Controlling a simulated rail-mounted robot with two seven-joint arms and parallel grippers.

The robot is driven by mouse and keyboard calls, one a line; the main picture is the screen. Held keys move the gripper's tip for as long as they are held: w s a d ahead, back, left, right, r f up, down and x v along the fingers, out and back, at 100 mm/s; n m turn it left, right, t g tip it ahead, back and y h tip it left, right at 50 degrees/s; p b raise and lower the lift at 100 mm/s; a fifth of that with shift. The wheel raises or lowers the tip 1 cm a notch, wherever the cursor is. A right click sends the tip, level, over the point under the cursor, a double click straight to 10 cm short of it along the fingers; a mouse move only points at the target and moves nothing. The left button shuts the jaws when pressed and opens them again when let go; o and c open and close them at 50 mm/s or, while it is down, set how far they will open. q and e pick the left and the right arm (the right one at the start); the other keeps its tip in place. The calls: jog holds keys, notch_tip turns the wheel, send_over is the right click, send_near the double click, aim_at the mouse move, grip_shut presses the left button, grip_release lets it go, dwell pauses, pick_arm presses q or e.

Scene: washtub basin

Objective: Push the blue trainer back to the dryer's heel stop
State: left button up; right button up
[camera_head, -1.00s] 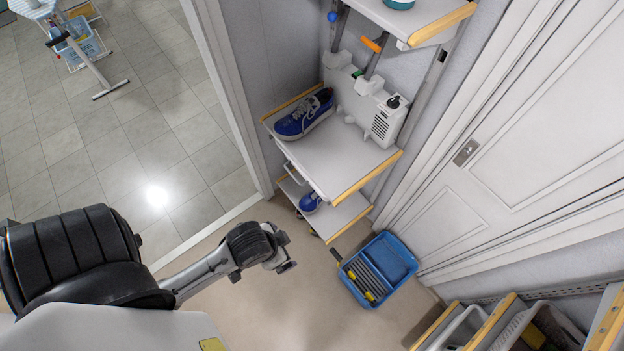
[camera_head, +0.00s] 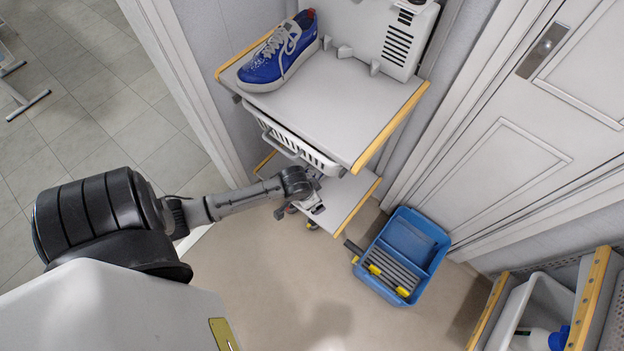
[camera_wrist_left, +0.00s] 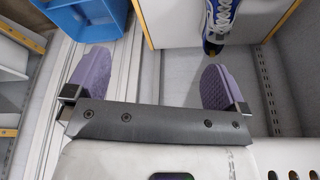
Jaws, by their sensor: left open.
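A blue trainer (camera_head: 275,57) with white laces and sole sits on the upper shelf in the head view, toe toward the front left. The white dryer (camera_head: 405,40) with dark vent slots stands at the back of that shelf. Small white upright pieces (camera_head: 345,51) stand by it; which is the heel stop I cannot tell. My left gripper (camera_head: 302,208) is at the lower shelf. In the left wrist view its purple-padded fingers (camera_wrist_left: 155,84) are wide apart and empty. A blue shoe (camera_wrist_left: 220,20) shows ahead, nearer the right finger, apparently on the lower shelf.
A white basket (camera_head: 300,150) hangs under the upper shelf (camera_head: 325,105), just above my left gripper. A blue tub (camera_head: 410,245) stands on the floor to the right. A white bin (camera_head: 540,310) is at the lower right. The floor in front is clear.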

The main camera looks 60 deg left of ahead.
pick_arm(q)
jog(key=w+a+f+n+b, duration=0.1)
jog(key=w+a+f+b, duration=0.1)
jog(key=a+f+b, duration=0.3)
jog(key=w+a+f+n+b, duration=0.1)
jog(key=w+a+f+b, duration=0.25)
jog(key=f, duration=0.45)
jog(key=n+y+b, duration=0.1)
jog(key=n+b, duration=0.1)
jog(key=b, duration=0.4)
send_near(311, 174)
jog(key=shift+w+d+f+t+b, duration=0.15)
jog(key=shift+d+f+t+b, duration=0.05)
jog(key=shift+f+b, duration=0.2)
jog(key=shift+w+d+f+t+b, duration=0.2)
jog(key=shift+f+b, duration=0.15)
jog(key=b+x, duration=0.4)
jog(key=shift+f, duration=0.45)
pick_arm(e)
notch_tip(311, 174, down, 23)
jog(key=shift+a, duration=0.25)
jog(key=shift+s, duration=0.1)
pick_arm(q)
jog(key=c, duration=0.9)
jog(key=shift+c, duration=0.4)
jog(key=shift+r, duration=0.1)
pick_arm(e)
jog(key=shift+r, duration=0.15)
